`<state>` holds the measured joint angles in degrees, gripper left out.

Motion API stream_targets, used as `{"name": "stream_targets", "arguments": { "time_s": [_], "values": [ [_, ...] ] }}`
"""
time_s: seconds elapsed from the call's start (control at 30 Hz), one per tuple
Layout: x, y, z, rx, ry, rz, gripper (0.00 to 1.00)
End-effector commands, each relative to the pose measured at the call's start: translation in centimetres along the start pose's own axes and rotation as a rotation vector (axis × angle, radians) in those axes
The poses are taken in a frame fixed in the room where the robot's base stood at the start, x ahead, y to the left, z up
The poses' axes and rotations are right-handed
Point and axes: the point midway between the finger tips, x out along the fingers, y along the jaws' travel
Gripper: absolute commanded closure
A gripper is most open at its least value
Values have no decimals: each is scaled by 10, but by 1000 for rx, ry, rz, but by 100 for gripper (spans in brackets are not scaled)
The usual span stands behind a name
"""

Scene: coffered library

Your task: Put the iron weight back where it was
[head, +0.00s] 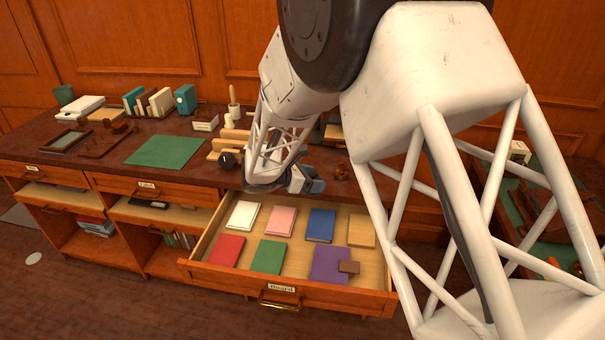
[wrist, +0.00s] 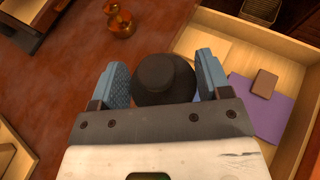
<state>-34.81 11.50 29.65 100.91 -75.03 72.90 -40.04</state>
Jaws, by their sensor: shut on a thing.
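The iron weight (wrist: 163,77) is a black, round piece with a raised round top. It sits between the two blue-padded fingers of my gripper (wrist: 165,85), which is shut on it in the wrist view. In the head view my gripper (head: 305,184) hangs near the desk's front edge, just behind the open drawer (head: 235,286). The weight is not clearly visible there, and I cannot tell whether it touches the desk top (wrist: 60,80). The drawer holds several coloured books, including a purple one (head: 326,265) with a small brown block (head: 349,267) on it.
A small amber-brown object (head: 342,173) stands close to my gripper; it also shows in the wrist view (wrist: 122,22). A dark round item (head: 228,160) and wooden pieces stand left of the gripper. A green mat (head: 165,151) lies farther left. Another cluttered desk section is at right.

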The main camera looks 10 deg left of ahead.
Motion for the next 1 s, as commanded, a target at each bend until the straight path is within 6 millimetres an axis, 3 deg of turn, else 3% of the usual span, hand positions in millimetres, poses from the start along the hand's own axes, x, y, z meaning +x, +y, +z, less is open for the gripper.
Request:
{"name": "stream_targets", "arguments": {
  "time_s": [0.47, 1.0],
  "values": [
    [2, 7, 1, 3, 0, -2, 94],
    [16, 68, 0, 4, 0, -2, 94]
  ]
}}
